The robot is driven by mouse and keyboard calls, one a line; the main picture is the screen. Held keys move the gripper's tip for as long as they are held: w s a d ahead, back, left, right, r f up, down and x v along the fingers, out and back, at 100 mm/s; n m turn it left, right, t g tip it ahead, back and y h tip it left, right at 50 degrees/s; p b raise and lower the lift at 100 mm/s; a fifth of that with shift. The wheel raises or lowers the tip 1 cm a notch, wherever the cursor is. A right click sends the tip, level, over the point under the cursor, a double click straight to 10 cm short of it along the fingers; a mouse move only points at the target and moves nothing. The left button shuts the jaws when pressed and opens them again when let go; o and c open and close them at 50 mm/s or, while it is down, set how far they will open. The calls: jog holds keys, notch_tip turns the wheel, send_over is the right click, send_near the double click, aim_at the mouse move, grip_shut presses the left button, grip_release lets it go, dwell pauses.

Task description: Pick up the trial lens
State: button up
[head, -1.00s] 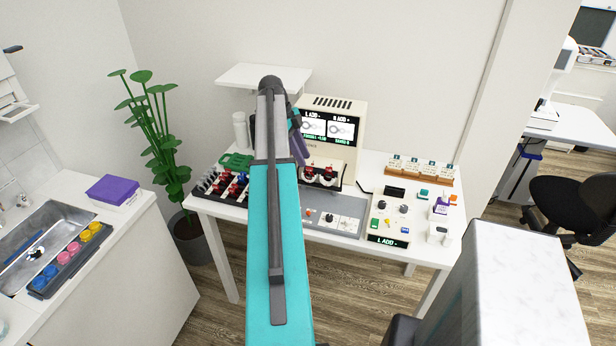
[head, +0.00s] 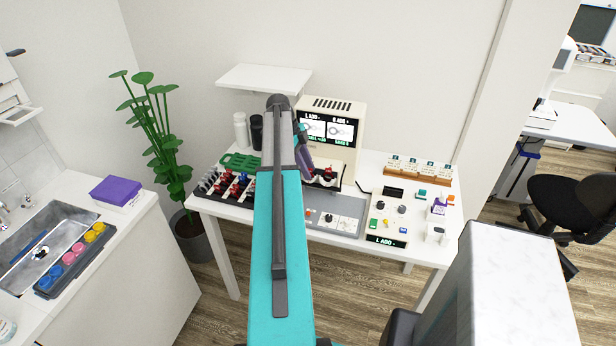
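Several small lenses with red, blue and pale grips stand in a black rack (head: 228,188) at the left of the white table. I cannot tell which one is the trial lens. A red-topped round lens piece (head: 327,174) sits at the front of the cream lens-reading machine (head: 345,135). My teal arm reaches over the table, and its far end bends down in front of the machine. The dark purple end part, seemingly my gripper (head: 306,166), hangs just left of the red-topped piece. Its fingertips are not clear, and I cannot see whether it holds anything.
A grey panel (head: 347,225) with knobs and a cream control box (head: 385,237) reading "L ADD" lie along the front. A wooden card rack (head: 420,175) stands at the back right. White and black bottles (head: 240,130) stand behind a green tray (head: 238,161).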

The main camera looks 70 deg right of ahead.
dwell(0.4)
grip_shut()
jog(key=shift+r, duration=0.1)
jog(key=shift+r+b, duration=1)
jog(key=shift+r, duration=0.55)
jog(key=a+r+b, duration=0.1)
jog(key=a+b, duration=0.3)
jog(key=a, duration=1.2)
jog(key=shift+r, duration=0.35)
jog(key=shift+s, duration=0.1)
